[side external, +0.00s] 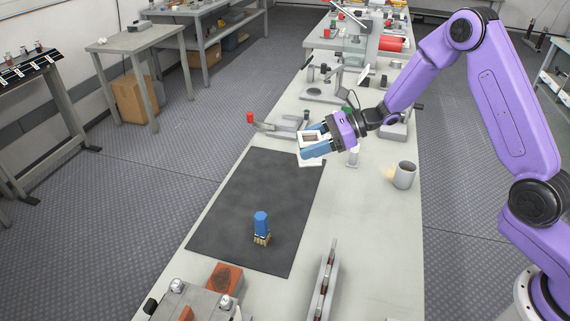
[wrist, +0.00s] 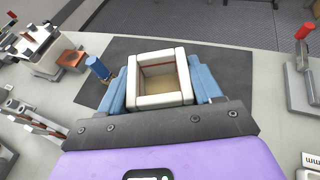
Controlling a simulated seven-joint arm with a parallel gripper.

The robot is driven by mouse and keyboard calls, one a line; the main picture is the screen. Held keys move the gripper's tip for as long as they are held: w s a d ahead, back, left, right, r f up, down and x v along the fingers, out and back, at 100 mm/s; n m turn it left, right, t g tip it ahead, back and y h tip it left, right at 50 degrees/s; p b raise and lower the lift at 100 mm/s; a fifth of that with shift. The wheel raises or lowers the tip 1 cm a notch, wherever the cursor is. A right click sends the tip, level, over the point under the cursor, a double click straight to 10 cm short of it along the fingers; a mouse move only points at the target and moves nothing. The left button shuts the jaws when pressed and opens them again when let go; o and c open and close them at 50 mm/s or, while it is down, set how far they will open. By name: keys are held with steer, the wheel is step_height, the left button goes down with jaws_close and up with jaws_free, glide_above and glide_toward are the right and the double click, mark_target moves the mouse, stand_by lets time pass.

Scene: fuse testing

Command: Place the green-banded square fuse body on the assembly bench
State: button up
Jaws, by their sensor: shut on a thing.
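My gripper (side external: 312,142) has its two blue fingers shut on opposite sides of a white, square, hollow fuse body (side external: 312,161). It holds the body over the far end of the black mat, seemingly above the surface. In the wrist view the body (wrist: 160,101) is a thick white square frame between the fingers, its opening facing the camera with brownish inner walls. I cannot make out a green band on it. The assembly bench (side external: 375,225) is the long pale table below, with the black mat (side external: 235,205) on it.
A blue-handled brush (side external: 261,224) stands on the near part of the mat. A grey mug (side external: 404,175) is to the right. A clamp-like fixture with a red handle (side external: 250,118) stands just beyond the mat. A rust-coloured block (side external: 226,278) lies near the front. Most of the mat is clear.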

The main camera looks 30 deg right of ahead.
steer(key=w+f, duration=0.2)
steer(key=w+a+f, duration=0.1)
steer(key=w+f, duration=0.1)
steer(key=w, duration=0.1)
steer(key=w+a+f, duration=0.1)
steer(key=w+f, duration=0.1)
steer(key=f, duration=0.1)
steer(key=shift+w+a, duration=0.1)
steer(key=shift+w, duration=0.05)
steer(key=shift+w+f, duration=0.15)
steer(key=shift+f, duration=1.45)
steer(key=shift+f, duration=0.1)
steer(key=o, duration=1.3)
steer(key=shift+o, duration=0.2)
